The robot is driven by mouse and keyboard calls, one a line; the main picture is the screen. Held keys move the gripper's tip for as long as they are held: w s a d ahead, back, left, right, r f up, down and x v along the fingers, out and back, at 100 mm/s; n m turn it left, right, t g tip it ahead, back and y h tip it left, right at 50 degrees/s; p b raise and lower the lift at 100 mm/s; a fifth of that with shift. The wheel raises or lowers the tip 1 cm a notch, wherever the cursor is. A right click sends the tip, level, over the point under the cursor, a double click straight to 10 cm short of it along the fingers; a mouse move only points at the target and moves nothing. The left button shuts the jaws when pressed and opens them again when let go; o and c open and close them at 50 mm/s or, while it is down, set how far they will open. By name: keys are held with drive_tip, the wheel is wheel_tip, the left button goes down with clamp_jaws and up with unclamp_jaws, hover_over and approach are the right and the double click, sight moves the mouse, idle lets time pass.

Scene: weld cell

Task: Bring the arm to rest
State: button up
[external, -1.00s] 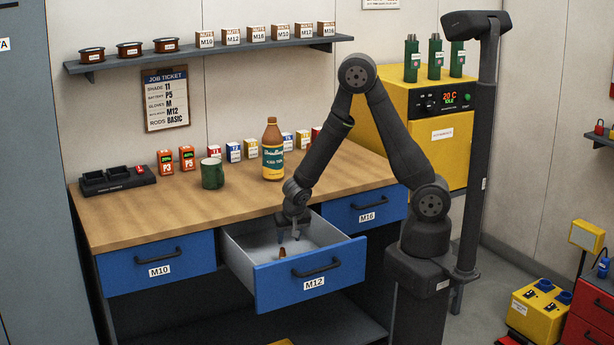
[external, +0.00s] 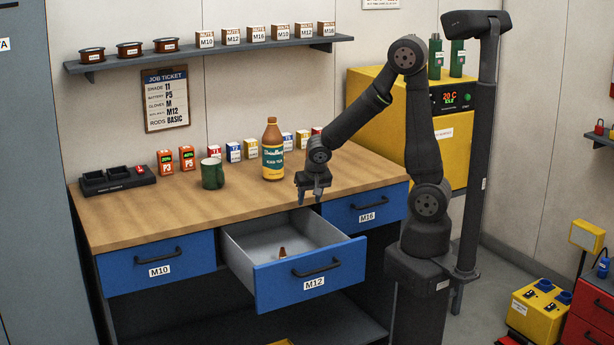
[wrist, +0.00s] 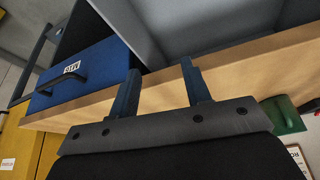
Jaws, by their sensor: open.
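My gripper (external: 311,198) hangs just above the front edge of the workbench, over the back of the open M12 drawer. Its two fingers (wrist: 163,88) are apart with nothing between them in the wrist view. The blue M12 drawer (external: 330,270) is pulled out, and a small brown item (external: 283,252) lies in it. My arm is bent, with its elbow high in front of the yellow oven.
A brown bottle (external: 273,155) and a green mug (external: 212,174) stand on the workbench (external: 150,208). The M10 drawer (external: 155,265) and M16 drawer (external: 365,207) are shut. A dark post (external: 484,150) stands right of my arm. The yellow oven (external: 385,120) is behind it.

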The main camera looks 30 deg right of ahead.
wheel_tip(320, 180, up, 17)
drive_tip(key=w, duration=0.1)
drive_tip(key=shift+d+f, duration=0.15)
drive_tip(key=shift+d, duration=0.05)
idle(0.3)
